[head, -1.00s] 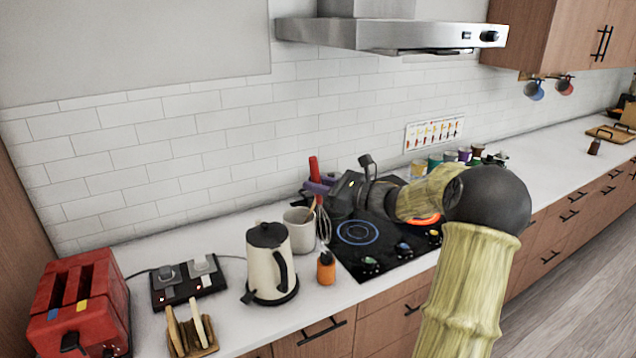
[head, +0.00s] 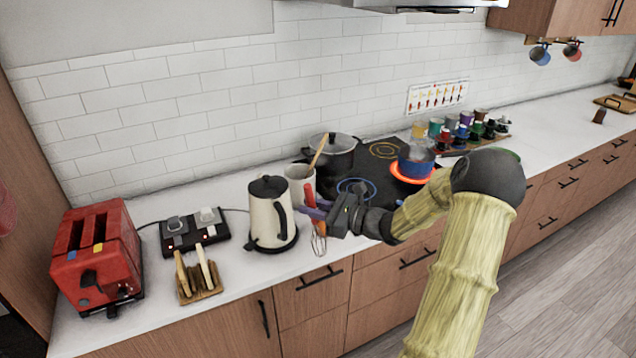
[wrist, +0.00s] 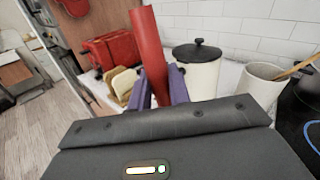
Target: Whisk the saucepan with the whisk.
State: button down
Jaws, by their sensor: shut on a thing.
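My gripper (head: 318,209), with purple fingers, is shut on the whisk near the counter's front edge. The whisk's red handle (head: 310,190) points up and its wire loops (head: 318,243) hang below the fingers. In the wrist view the red handle (wrist: 150,50) stands between the purple fingers of my gripper (wrist: 161,86); the wires are hidden there. A blue saucepan (head: 416,165) sits on a glowing red burner, to the right of and apart from the whisk. My arm passes in front of the stove.
A lidded black pot (head: 335,160) stands at the stove's back left. A cream kettle (head: 268,218) and a utensil crock (head: 298,180) are left of my gripper. Further left are a toast rack (head: 198,280) and red toaster (head: 95,262). Small cups (head: 465,128) stand right of the stove.

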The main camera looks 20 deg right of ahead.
jog(key=s+a+f+g+y, duration=0.1)
jog(key=s+a+f, duration=0.2)
jog(key=f, duration=0.5)
jog(key=s+a+f+n+g+y, duration=0.1)
jog(key=s+a+f, duration=0.2)
jog(key=f, duration=0.6)
jog(key=s+a+f+n, duration=0.1)
jog(key=s+a+f, duration=0.3)
jog(key=a+f, duration=0.2)
notch_tip(320, 180, down, 3)
jog(key=shift+a+r+g+y, duration=0.15)
jog(key=shift+a+g+y, duration=0.25)
